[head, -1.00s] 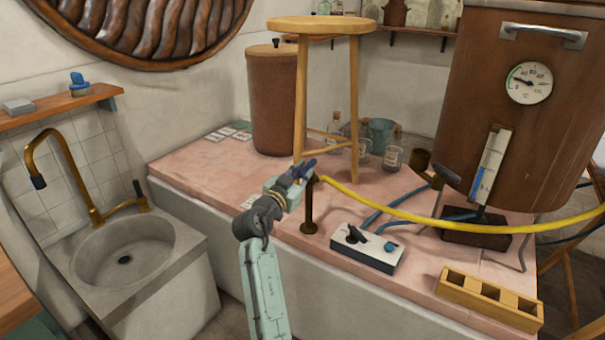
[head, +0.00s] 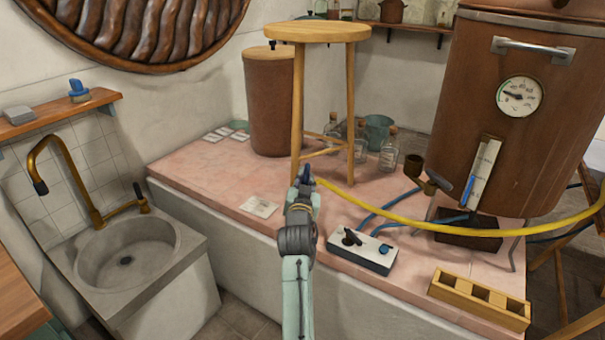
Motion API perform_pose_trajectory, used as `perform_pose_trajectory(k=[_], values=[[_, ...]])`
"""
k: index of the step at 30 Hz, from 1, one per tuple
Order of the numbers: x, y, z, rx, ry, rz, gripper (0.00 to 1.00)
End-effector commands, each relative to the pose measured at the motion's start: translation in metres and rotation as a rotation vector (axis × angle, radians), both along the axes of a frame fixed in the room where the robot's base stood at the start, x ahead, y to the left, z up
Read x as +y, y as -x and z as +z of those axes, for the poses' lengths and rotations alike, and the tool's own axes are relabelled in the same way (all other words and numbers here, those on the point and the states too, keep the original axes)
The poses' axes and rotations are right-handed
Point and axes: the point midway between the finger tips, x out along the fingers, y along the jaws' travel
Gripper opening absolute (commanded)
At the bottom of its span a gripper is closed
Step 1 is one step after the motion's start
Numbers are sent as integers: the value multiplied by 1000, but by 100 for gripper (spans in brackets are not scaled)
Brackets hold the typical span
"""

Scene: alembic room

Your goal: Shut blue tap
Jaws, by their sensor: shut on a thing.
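The blue tap (head: 309,177) sits at the left end of the yellow hose, near the front edge of the pink tiled counter. Only a bit of its blue handle shows beside my gripper. My gripper (head: 304,176) is at the tap, with its dark fingers shut on the blue handle. My wrist and forearm hide the tap's post, and the exact angle of the handle cannot be told.
The yellow hose (head: 420,220) runs right across the counter. A wooden stool (head: 317,31) stands right behind the tap. A white box with knobs (head: 362,252) and a wooden rack (head: 480,300) lie right; a copper vessel (head: 510,130) stands behind. The counter left is mostly clear.

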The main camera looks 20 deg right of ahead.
Motion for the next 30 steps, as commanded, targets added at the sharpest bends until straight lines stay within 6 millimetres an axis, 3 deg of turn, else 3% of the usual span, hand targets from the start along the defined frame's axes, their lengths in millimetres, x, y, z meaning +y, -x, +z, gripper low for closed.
perform_pose_trajectory(k=[20,30], values=[[-26,4,-10,-5,7,511,0],[-38,0,-3,-3,1,830,0]])
